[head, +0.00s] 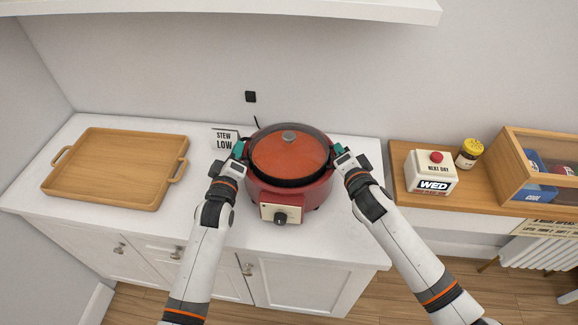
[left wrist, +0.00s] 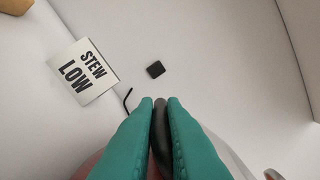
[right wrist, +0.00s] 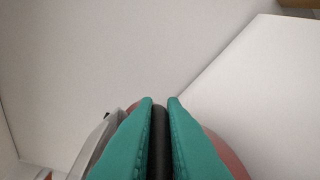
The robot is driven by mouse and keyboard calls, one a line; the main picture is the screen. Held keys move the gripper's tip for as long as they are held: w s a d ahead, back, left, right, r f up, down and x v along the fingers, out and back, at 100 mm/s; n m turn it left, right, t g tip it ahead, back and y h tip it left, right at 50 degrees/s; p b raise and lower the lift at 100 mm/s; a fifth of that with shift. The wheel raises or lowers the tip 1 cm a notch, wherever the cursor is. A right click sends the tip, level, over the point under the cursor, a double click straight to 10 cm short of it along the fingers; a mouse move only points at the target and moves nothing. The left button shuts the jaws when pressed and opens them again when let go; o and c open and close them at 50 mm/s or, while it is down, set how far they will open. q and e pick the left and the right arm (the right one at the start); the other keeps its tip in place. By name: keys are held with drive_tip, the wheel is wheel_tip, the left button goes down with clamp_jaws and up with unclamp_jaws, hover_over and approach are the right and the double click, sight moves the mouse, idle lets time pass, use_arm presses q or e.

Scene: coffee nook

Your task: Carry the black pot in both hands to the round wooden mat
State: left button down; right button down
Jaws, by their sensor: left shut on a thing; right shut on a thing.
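My left gripper (head: 238,150) is shut on the pot's left handle, a dark piece (left wrist: 160,140) between the teal fingers in the left wrist view. My right gripper (head: 338,151) is shut on the right handle, dark (right wrist: 159,145) between the fingers in the right wrist view. I cannot tell whether the pot is lifted. No round wooden mat shows in these views.
A rectangular wooden tray (head: 112,168) lies on the white counter at left. A "STEW LOW" sign (head: 224,139) stands just behind my left gripper. A wooden shelf at right holds a "WED" box (head: 432,176), a yellow-lidded jar (head: 468,154) and a wooden bin (head: 518,160).

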drive_tip(key=shift+f, duration=0.1)
use_arm(q)
drive_tip(key=shift+w+r, duration=0.1)
drive_tip(key=shift+r, duration=0.3)
use_arm(e)
drive_tip(key=shift+w+r, duration=0.1)
drive_tip(key=shift+r, duration=0.3)
use_arm(q)
drive_tip(key=shift+w, duration=0.1)
use_arm(e)
drive_tip(key=shift+w, duration=0.1)
